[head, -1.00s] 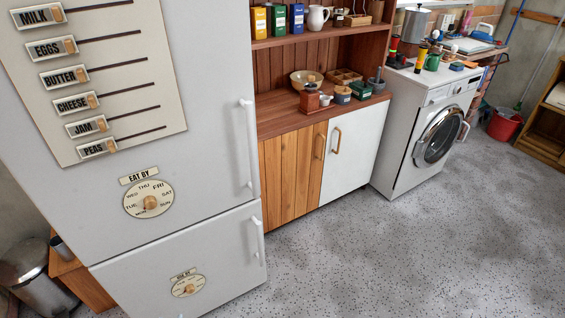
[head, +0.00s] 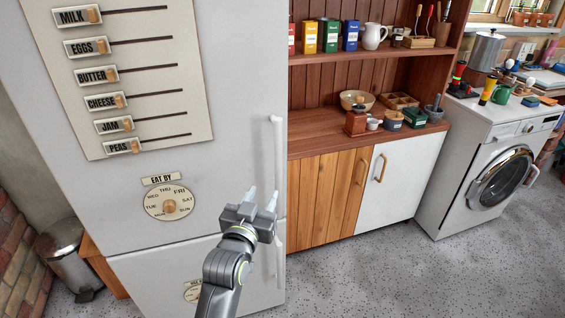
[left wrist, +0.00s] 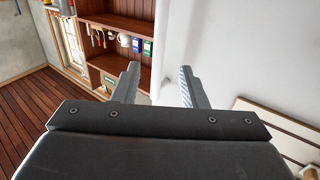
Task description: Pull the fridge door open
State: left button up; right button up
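The tall white fridge (head: 235,130) fills the left of the head view, its upper and lower doors shut. The upper door's white vertical handle (head: 278,150) runs along its right edge. The lower door has its own handle (head: 281,262). My left gripper (head: 262,195) is in front of the upper door near its lower right corner, just left of the handle's lower part in the picture. Its fingers are apart with nothing between them, as the left wrist view also shows (left wrist: 158,72). My right gripper is not in view.
A wooden cabinet (head: 310,205) with small pots and shelves stands right of the fridge. A white washing machine (head: 455,190) stands further right. A metal bin (head: 66,255) is left of the fridge. The speckled floor (head: 370,280) in front of the cabinet is clear.

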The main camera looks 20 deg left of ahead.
aim_at(277, 166)
pick_arm(q)
jog(key=w, duration=1.4)
grip_shut()
